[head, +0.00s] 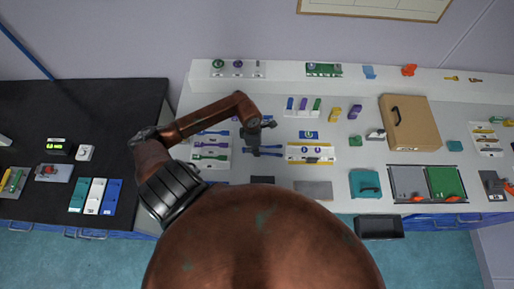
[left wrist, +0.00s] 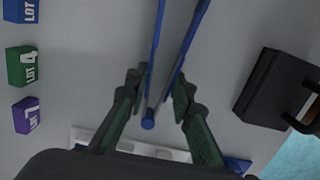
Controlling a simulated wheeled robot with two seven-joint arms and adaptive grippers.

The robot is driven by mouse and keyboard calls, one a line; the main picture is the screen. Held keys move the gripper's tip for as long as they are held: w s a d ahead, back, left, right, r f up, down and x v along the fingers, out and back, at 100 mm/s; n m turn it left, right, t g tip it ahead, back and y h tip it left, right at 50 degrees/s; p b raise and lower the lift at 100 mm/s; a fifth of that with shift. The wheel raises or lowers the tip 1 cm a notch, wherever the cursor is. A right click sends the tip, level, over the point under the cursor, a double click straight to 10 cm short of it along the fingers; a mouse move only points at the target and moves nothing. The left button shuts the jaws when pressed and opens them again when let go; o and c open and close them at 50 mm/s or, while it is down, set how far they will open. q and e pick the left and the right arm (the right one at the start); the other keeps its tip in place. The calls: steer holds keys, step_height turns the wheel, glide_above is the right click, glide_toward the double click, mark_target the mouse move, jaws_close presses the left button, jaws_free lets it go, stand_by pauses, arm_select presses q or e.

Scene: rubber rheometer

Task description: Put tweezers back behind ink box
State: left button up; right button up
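My left gripper (head: 254,136) reaches over the middle of the white bench. In the left wrist view its two fingers (left wrist: 160,80) press against the two arms of the blue tweezers (left wrist: 154,40). The tweezers form a narrow V, with the closed end between the fingers and the arms running up out of the picture. In the head view the tweezers (head: 268,154) lie under the gripper, partly hidden. A dark box (left wrist: 275,88) near the bench's front edge may be the ink box; I cannot tell for sure. My right gripper is not in view.
Lot-marked blocks, including a green one (left wrist: 24,64) and a purple one (left wrist: 27,114), stand behind the tweezers. A tray with green and purple tools (head: 210,152) is to the left. A grey plate (head: 313,190) and a teal box (head: 365,183) are to the right.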

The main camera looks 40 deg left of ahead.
arm_select(q)
steer(key=shift+f, duration=0.1)
steer(key=shift+f, duration=0.15)
steer(key=o, duration=0.5)
steer(key=shift+r, duration=0.2)
steer(key=shift+r, duration=0.35)
steer(key=shift+s+a+r+b, duration=0.15)
steer(key=shift+r+b, duration=0.1)
steer(key=shift+r, duration=1.65)
steer(key=shift+s+a+r+b, duration=0.15)
steer(key=shift+r+b, duration=0.15)
steer(key=shift+r, duration=1.55)
steer(key=shift+s+a+r+b, duration=0.15)
steer(key=shift+r+b, duration=0.1)
steer(key=shift+r, duration=1.65)
